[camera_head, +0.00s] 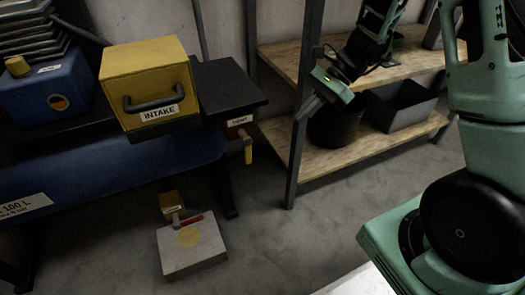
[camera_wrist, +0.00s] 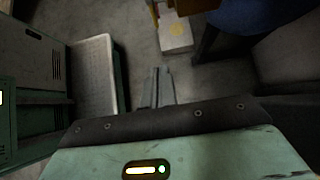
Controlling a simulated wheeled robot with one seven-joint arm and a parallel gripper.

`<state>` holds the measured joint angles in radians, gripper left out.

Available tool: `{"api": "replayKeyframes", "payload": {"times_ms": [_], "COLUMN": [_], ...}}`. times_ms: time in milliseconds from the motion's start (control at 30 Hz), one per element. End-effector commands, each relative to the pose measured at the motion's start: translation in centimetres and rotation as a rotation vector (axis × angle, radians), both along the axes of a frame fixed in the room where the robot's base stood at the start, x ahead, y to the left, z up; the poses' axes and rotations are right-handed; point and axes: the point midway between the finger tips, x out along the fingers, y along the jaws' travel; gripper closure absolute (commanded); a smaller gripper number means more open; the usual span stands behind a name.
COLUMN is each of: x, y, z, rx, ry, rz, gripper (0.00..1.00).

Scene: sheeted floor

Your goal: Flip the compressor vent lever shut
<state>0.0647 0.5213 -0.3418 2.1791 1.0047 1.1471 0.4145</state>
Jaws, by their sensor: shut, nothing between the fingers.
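The blue compressor tank (camera_head: 100,167), marked 100 L, stands at the left in the head view. At its right end, under a black plate (camera_head: 228,83), is a small fitting labelled VENT (camera_head: 240,121). A lever with a yellow grip (camera_head: 248,154) hangs down from that fitting. My gripper (camera_head: 304,112) is to the right of the lever and apart from it, in front of the shelf post. In the wrist view my gripper (camera_wrist: 159,90) has its fingers together, empty, over bare floor. The blue tank (camera_wrist: 250,14) shows at the top there.
A yellow INTAKE box (camera_head: 150,85) with a black handle sits on the tank. A grey block (camera_head: 190,248) with a small yellow box and a red-handled lever (camera_head: 192,219) lies on the floor. A wooden shelf rack (camera_head: 330,155) holding dark bins stands behind my arm. Floor between is clear.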

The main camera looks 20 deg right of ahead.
Motion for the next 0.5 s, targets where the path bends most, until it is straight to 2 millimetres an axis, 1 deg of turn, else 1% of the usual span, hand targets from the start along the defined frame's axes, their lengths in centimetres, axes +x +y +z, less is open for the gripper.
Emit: {"api": "replayKeyframes", "payload": {"times_ms": [333,433,500], "x": [0.0,0.0,0.0], "y": [0.0,0.4,1.0], "z": [-0.1,-0.5,-1.2], "rx": [0.000,0.001,0.001], "ry": [0.000,0.001,0.001], "rz": [-0.001,0.001,0.001], "gripper": [1.00,1.00,1.00]}}
